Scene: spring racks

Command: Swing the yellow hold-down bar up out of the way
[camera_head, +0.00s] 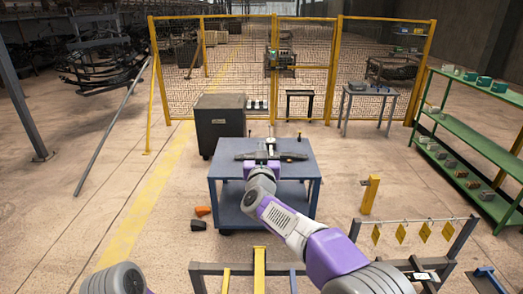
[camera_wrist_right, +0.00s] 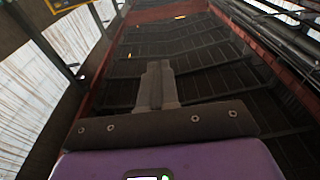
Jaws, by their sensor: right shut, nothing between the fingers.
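In the head view a yellow bar (camera_head: 259,268) stands in the low dark frame at the bottom centre. I cannot tell whether it is the hold-down bar. My right gripper (camera_head: 271,142) appears in front of the blue table, well beyond that frame, with a purple and grey arm behind it. In the right wrist view its fingers (camera_wrist_right: 158,68) are together and empty, pointing toward the dark roof. No yellow bar is near them there. Part of my left arm shows at the bottom left; its gripper is out of view.
A blue table (camera_head: 300,170) stands at the centre, with a dark cabinet (camera_head: 220,128) behind it. A yellow post (camera_head: 370,194) is to its right. Yellow diamond tags (camera_head: 400,233) hang from a rack at the lower right. Green shelves (camera_head: 478,140) stand at the right. Floor at left is mostly clear.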

